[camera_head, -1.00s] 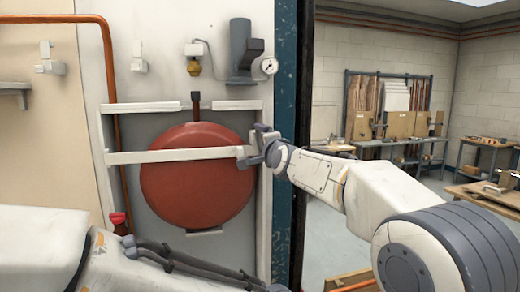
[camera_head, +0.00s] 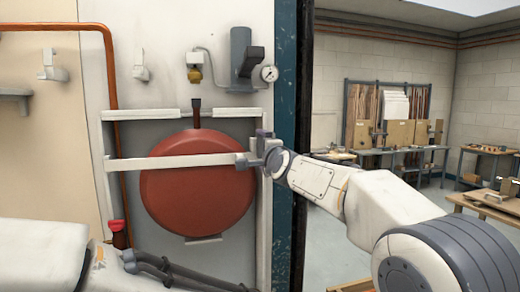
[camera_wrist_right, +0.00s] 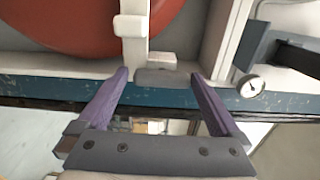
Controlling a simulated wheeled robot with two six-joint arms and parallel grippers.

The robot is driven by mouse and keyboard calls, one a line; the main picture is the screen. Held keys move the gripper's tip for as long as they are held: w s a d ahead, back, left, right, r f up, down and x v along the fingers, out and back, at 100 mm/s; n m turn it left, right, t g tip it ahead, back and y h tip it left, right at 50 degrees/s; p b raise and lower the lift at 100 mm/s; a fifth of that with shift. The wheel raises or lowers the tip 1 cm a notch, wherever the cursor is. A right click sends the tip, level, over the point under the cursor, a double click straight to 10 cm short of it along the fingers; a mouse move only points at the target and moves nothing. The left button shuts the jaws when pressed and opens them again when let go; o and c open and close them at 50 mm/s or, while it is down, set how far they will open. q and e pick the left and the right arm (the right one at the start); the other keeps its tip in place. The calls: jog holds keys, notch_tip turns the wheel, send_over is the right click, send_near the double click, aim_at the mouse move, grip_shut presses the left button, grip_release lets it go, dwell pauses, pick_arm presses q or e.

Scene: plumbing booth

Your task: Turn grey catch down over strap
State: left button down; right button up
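A white strap (camera_head: 175,160) runs level across the round red vessel (camera_head: 197,205). My right gripper (camera_head: 254,150) is at the strap's right end. In the right wrist view, the strap (camera_wrist_right: 133,50) comes down from the top edge with a small white hook on it. A grey catch (camera_wrist_right: 165,76) lies at the strap's end beside a white block. The purple fingers of the right gripper (camera_wrist_right: 160,82) are spread wide and empty, with the catch between their tips. I cannot tell whether they touch it. My left arm shows at lower left, its gripper out of frame.
A white frame (camera_head: 264,210) surrounds the vessel. A pressure gauge (camera_head: 269,73) and a dark grey cylinder (camera_head: 240,55) sit above it. A copper pipe (camera_head: 110,80) runs down the left. A blue post (camera_head: 287,200) stands at right; workbenches are far behind.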

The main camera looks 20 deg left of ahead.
jog(key=b+v, duration=0.5)
jog(key=v, duration=0.5)
jog(key=shift+s+d, duration=0.2)
